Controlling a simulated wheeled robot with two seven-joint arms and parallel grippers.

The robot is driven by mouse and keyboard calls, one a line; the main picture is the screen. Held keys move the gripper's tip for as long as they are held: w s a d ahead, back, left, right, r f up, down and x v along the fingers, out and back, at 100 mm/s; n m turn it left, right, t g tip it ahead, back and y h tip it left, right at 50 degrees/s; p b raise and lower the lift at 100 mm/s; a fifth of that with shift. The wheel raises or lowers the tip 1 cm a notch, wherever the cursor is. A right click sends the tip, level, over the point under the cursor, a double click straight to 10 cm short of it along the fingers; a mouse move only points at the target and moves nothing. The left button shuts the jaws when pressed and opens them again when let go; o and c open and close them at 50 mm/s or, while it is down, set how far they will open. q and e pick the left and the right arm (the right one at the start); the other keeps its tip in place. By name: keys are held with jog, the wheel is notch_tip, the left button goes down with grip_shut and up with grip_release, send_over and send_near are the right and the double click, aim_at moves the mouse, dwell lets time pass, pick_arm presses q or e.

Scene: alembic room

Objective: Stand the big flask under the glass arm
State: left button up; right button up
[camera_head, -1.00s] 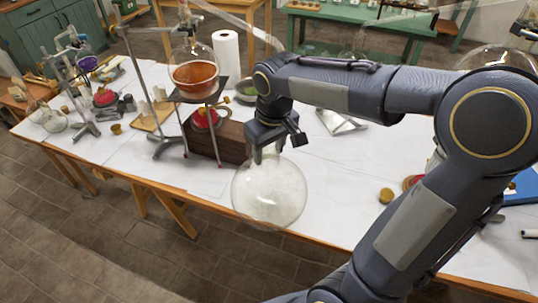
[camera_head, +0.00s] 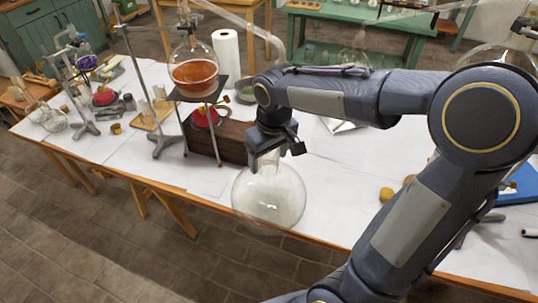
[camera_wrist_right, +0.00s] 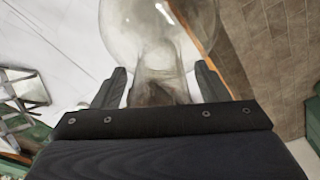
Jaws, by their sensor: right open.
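The big flask (camera_head: 269,196) is a clear round glass bulb, upright at the table's front edge in the head view. Its lower rim overlaps the edge, and I cannot tell whether it rests on the top. My right gripper (camera_head: 267,162) points down over it, open, with its fingers on either side of the neck. In the right wrist view the neck (camera_wrist_right: 160,85) lies between the spread fingers, with gaps beside it. The glass arm (camera_head: 240,22) slopes down to the right from the flask of orange liquid (camera_head: 194,72), its end behind my right arm. My left gripper is out of view.
A metal stand (camera_head: 160,142) and a wooden box (camera_head: 232,142) stand left of the big flask. A paper roll (camera_head: 227,54) is behind. Small cork-coloured pieces (camera_head: 387,194) lie to the right. White table surface (camera_head: 325,195) is bare between them and the flask.

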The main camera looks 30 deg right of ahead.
jog(key=shift+r, duration=0.15)
notch_tip(320, 180, up, 11)
jog(key=s, duration=0.1)
jog(key=s+a+f+m+t+y, duration=0.1)
jog(key=s+f, duration=0.3)
jog(key=s, duration=0.4)
jog(key=s+a+f+m+t+y, duration=0.2)
jog(key=s+f, duration=0.3)
jog(key=s, duration=0.3)
jog(key=shift+a+f+t+y+p, duration=0.25)
jog(key=shift+a+t+y+p, duration=0.1)
jog(key=shift+a+t, duration=0.25)
